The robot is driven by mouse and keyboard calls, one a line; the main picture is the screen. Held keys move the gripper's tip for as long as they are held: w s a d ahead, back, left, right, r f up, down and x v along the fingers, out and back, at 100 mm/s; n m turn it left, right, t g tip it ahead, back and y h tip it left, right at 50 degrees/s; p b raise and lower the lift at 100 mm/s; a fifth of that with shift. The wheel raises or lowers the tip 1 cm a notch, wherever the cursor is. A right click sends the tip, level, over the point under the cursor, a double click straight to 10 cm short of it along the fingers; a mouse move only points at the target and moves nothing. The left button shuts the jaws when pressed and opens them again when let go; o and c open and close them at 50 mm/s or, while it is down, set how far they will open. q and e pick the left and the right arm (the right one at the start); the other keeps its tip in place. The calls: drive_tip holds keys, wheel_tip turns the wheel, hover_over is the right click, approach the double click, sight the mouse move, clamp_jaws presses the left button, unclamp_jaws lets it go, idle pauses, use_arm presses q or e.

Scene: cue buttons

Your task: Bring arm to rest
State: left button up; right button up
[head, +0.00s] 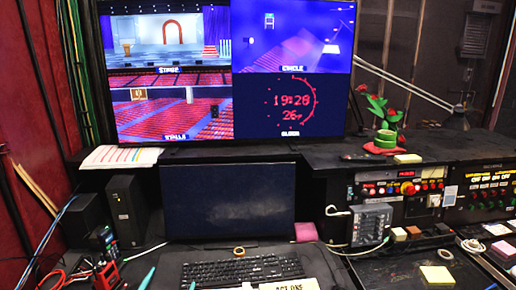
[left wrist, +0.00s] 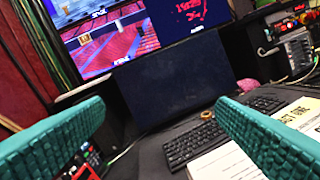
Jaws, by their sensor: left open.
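My left gripper (head: 170,282) shows only as two teal fingertips at the bottom edge of the head view, in front of the keyboard's left end. In the left wrist view my left gripper (left wrist: 160,103) has its two teal fingers wide apart with nothing between them. Beyond them are the dark monitor (left wrist: 176,80) and the black keyboard (left wrist: 195,142). The button panel (head: 405,190) with its red button stands to the right, well away from the left gripper. My right gripper cannot be made out.
A printed sheet (head: 290,284) lies in front of the keyboard (head: 243,271). A grey switch box (head: 371,224) stands right of the dark monitor (head: 228,200). A black box (head: 126,210) and a red meter (head: 106,275) are at left. Yellow sticky notes (head: 437,275) lie at lower right.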

use_arm(q)
drive_tip(key=s+a+f+n+g+y, duration=0.25)
drive_tip(key=s+f+g, duration=0.55)
drive_tip(key=s+f, duration=0.45)
drive_tip(key=s+d+f+g+h, duration=0.1)
drive_tip(key=s+f+g, duration=0.15)
drive_tip(key=s, duration=0.55)
drive_tip(key=s+d+f+g+h, duration=0.1)
drive_tip(key=s+f+g, duration=0.1)
drive_tip(key=s+g, duration=0.35)
drive_tip(key=s+f+b, duration=0.3)
drive_tip(key=f+b, duration=0.3)
drive_tip(key=f, duration=2.8)
drive_tip(key=s+a+f+b, duration=0.1)
drive_tip(key=s+f+b, duration=0.1)
drive_tip(key=s+f, duration=0.6)
drive_tip(key=s+a+f+g+b, duration=0.1)
drive_tip(key=s+a+f+b, duration=0.1)
drive_tip(key=s+f, duration=0.5)
wheel_tip(320, 180, down, 3)
drive_tip(key=shift+s+a+f, duration=0.1)
drive_tip(key=shift+s+a, duration=0.15)
drive_tip(key=shift+s, duration=0.1)
drive_tip(key=shift+y, duration=0.25)
